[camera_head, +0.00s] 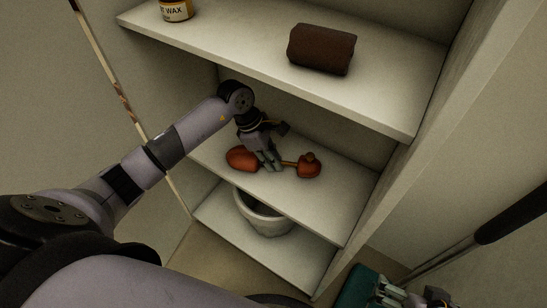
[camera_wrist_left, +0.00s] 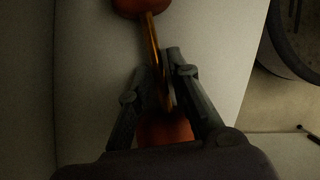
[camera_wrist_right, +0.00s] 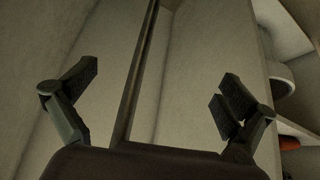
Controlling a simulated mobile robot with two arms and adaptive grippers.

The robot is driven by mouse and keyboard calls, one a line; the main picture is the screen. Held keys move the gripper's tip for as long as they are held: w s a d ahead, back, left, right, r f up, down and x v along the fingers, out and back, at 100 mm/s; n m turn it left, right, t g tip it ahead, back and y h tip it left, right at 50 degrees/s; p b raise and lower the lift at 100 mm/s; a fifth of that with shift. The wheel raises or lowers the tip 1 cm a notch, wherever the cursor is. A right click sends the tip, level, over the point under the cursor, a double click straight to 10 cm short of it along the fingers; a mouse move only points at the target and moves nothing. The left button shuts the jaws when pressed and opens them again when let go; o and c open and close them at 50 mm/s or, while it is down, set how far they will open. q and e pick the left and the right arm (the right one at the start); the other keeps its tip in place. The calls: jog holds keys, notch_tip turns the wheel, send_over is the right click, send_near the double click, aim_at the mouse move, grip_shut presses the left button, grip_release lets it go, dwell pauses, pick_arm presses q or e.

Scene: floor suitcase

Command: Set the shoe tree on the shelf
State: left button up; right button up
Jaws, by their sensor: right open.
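The shoe tree (camera_head: 242,159) has two orange-red ends joined by a thin brass-coloured rod. It lies along the middle shelf (camera_head: 335,203) of the cabinet, at or just above the surface; I cannot tell if it touches. My left gripper (camera_head: 270,163) points down over its middle. In the left wrist view the fingers (camera_wrist_left: 161,75) are close together on both sides of the rod (camera_wrist_left: 153,42), shut on it. One red end (camera_wrist_left: 165,130) is partly hidden by the gripper. My right gripper (camera_wrist_right: 160,85) is open and empty, away from the shelf.
A dark brown block-like object (camera_head: 321,48) and a wax jar (camera_head: 176,9) stand on the upper shelf. A pale pot (camera_head: 262,213) stands on the bottom shelf. A teal object (camera_head: 358,288) lies near my right gripper. The upper shelf overhangs my left gripper.

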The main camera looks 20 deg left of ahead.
pick_arm(q)
jog(key=shift+o, duration=0.9)
